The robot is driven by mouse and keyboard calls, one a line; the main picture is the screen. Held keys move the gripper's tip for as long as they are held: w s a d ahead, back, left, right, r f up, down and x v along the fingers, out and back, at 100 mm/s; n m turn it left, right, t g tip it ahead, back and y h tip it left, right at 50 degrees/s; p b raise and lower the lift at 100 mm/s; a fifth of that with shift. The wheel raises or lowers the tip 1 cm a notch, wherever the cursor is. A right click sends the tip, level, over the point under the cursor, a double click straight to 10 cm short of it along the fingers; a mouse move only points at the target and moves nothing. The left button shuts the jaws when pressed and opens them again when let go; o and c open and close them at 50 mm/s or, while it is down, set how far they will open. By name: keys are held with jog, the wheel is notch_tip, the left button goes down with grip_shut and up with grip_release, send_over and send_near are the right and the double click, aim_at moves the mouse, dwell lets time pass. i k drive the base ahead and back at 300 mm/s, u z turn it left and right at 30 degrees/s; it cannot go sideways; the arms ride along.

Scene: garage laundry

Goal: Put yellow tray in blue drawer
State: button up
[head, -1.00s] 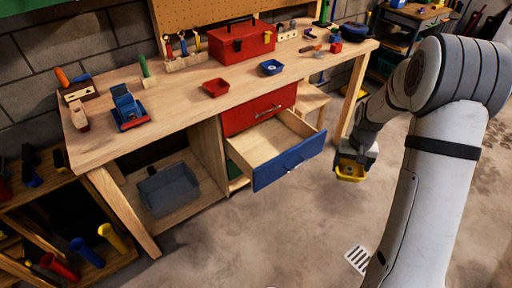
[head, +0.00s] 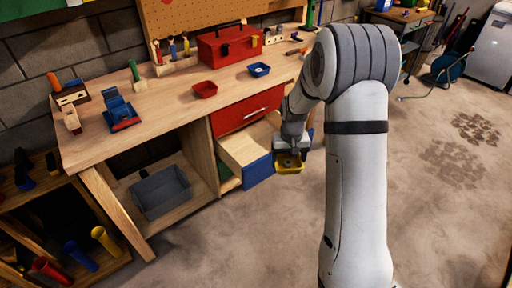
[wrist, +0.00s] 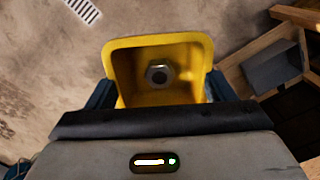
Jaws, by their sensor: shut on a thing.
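My gripper (head: 289,158) is shut on the yellow tray (head: 290,168) and holds it above the floor, beside the front of the open blue drawer. In the wrist view the yellow tray (wrist: 190,62) is between the fingers, with a metal nut (wrist: 159,72) inside it. The blue drawer (head: 259,170) is pulled out below the red drawer (head: 248,110).
A red tray (head: 205,89) and a blue tray (head: 259,69) stand on the workbench (head: 165,100), near a red toolbox (head: 228,43). A grey bin (head: 160,192) sits on the lower shelf. The floor in front is clear.

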aim_at(249, 159)
jog(key=i, duration=1.1)
jog(key=u, duration=0.05)
